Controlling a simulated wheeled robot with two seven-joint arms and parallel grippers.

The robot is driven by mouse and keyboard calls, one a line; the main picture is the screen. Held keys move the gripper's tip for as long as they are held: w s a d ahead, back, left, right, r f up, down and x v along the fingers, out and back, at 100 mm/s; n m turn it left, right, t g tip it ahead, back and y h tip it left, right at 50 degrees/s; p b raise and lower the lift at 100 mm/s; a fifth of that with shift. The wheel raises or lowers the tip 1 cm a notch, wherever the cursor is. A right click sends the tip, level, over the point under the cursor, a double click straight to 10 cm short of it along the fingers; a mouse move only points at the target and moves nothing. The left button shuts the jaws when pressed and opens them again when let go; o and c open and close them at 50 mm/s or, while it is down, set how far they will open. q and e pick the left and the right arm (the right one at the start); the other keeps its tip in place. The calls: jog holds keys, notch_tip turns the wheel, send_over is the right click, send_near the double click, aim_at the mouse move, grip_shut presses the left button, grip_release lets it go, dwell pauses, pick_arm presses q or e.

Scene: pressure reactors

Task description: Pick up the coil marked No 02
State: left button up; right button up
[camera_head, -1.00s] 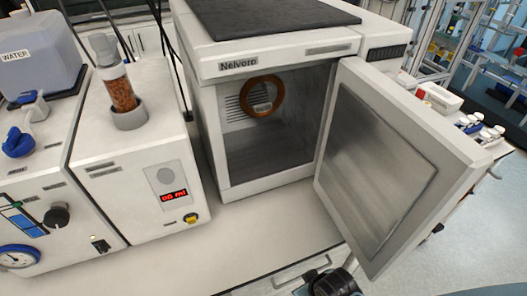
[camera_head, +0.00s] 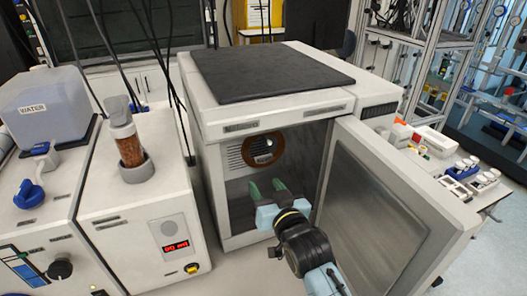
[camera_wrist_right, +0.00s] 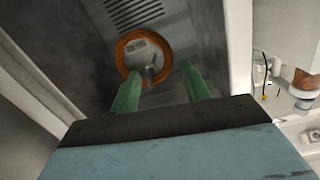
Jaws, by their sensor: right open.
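A copper-brown ring-shaped coil (camera_head: 263,150) hangs on the back wall inside the open white oven-like cabinet (camera_head: 270,129). A small tag sits at its middle, too small to read here. My right gripper (camera_head: 267,188) is at the cabinet opening, its green fingers apart and empty, below and in front of the coil. In the right wrist view the coil (camera_wrist_right: 143,52) shows beyond the fingertips (camera_wrist_right: 160,80), with a grey fitting at its centre. My left gripper is in neither view.
The cabinet door (camera_head: 385,215) stands open on the right, beside my right arm. A white unit with a red display (camera_head: 150,210) stands close on the left, with a water container (camera_head: 48,107) beyond it. Trays of small bottles (camera_head: 470,175) lie behind the door.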

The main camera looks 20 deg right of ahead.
aim_at(247, 150)
jog(key=shift+t, duration=0.4)
jog(key=w, duration=0.3)
jog(key=w+r, duration=0.1)
jog(key=w, duration=0.5)
jog(key=shift+a+r+p, duration=0.35)
jog(key=shift+r, duration=0.05)
jog(key=shift+w+r, duration=0.2)
jog(key=shift+w, duration=0.3)
jog(key=shift+w+a+r+p, duration=0.15)
jog(key=shift+w+p, duration=0.35)
jog(key=shift+w, duration=1.65)
jog(key=shift+c, duration=0.4)
jog(key=shift+r, duration=0.1)
grip_shut()
